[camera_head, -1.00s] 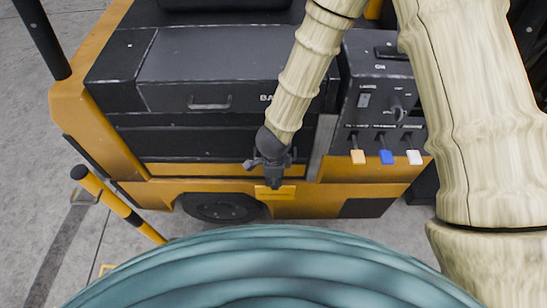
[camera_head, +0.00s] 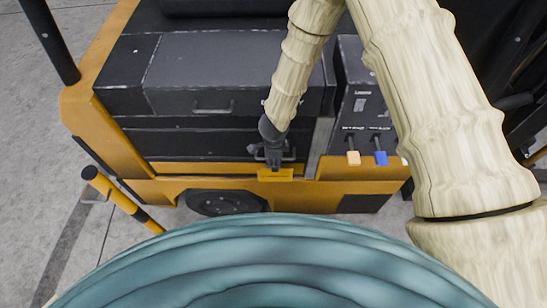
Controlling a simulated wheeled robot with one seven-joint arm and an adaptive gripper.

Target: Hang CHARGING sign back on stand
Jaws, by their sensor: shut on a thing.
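My gripper (camera_head: 271,157) is in front of the yellow and black vehicle, just left of the grey upright strip. It is shut on a small yellow plate (camera_head: 276,175), which I take to be the CHARGING sign. The plate hangs just below the fingers and looks foreshortened; its lettering is not readable. The fingertips are small and partly hidden by the wrist. A yellow post with black bands (camera_head: 122,198) leans at the left, apart from the gripper. I cannot tell whether it is the sign's stand.
The vehicle's dark drawer front with a handle (camera_head: 212,108) is behind my gripper. A control panel with coloured levers (camera_head: 380,157) is to the right. A wheel (camera_head: 226,202) is below. Grey floor (camera_head: 40,150) is open at the left.

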